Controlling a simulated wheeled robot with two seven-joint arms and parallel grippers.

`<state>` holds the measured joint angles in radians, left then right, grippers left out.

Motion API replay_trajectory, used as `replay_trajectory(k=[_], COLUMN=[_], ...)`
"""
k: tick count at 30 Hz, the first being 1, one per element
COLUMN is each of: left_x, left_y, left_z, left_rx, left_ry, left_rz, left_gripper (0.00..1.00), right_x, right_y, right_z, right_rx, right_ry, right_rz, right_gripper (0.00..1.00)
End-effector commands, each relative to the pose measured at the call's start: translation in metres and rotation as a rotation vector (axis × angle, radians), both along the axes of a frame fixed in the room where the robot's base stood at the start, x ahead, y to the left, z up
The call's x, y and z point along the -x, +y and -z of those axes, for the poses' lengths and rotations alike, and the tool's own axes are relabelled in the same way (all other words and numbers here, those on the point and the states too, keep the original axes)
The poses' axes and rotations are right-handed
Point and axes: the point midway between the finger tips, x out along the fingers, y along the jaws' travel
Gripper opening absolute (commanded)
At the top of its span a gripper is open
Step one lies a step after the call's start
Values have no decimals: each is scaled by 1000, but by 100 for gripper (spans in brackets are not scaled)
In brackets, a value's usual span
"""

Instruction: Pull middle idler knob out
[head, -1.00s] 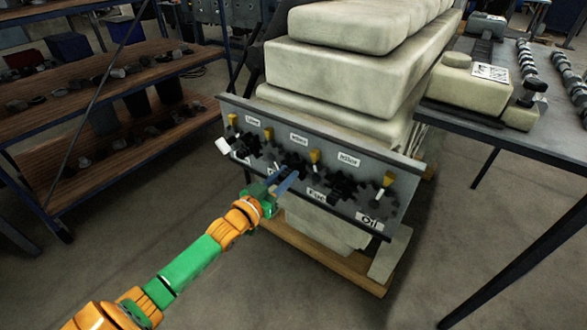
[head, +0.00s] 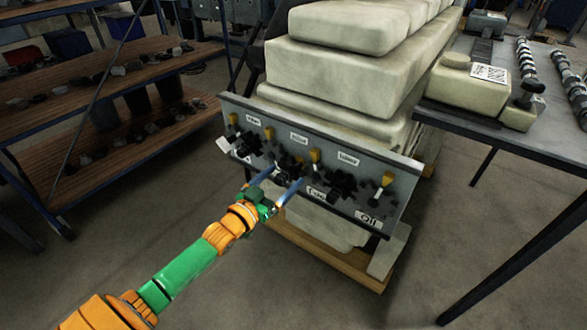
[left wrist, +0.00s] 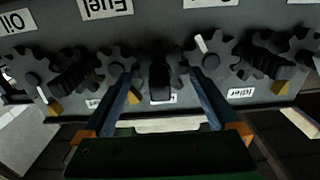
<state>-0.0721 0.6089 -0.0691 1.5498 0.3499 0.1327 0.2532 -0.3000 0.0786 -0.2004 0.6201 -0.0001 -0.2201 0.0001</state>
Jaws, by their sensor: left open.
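A grey panel (head: 400,192) carries black gear-shaped knobs, yellow-tipped levers and white labels. A black knob (left wrist: 160,80) by the middle Idler label (left wrist: 162,97) is in the middle of the left wrist view. The matching dark knob cluster (head: 290,163) is partly behind my fingers in the head view. My left gripper (head: 284,177) is open at the panel. In the left wrist view its fingers (left wrist: 162,74) lie on either side of the black knob, with gaps visible; contact at the tips cannot be told. My right gripper is not in view.
Neighbouring gears (left wrist: 115,65) and (left wrist: 207,50) sit close to the fingertips. A beige engine block (head: 340,75) stands behind the panel on a wooden pallet (head: 335,262). A table (head: 555,145) is at right, shelves (head: 130,155) at left. Floor in front is clear.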

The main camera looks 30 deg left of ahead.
Motion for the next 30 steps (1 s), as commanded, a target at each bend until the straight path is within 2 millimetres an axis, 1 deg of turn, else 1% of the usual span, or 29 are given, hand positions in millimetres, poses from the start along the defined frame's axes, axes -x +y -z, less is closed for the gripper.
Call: replay_trajectory(k=[2,4,7,10,12,15,27,29,30], left_x=[0,5,26,47,59,69,70,71,74], left_y=[0,0,2,3,5,5,5,7,8], left_z=[0,-3,-7,-6,-5,-2,0,8,23], left_rx=[0,1,1,2,2,0,0,-3,-7], left_ry=[0,1,6,6,4,2,0,22,63], left_rz=[0,0,0,-1,-1,0,0,-8,-23], left_gripper=[95,95,95,95,95,95,95,95,95], right_x=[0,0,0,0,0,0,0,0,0], right_y=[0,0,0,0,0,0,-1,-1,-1], right_z=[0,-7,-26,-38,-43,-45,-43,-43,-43], right_rx=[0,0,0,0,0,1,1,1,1], right_ry=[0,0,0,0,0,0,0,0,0], right_rz=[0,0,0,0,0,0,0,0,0], right_gripper=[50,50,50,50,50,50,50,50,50])
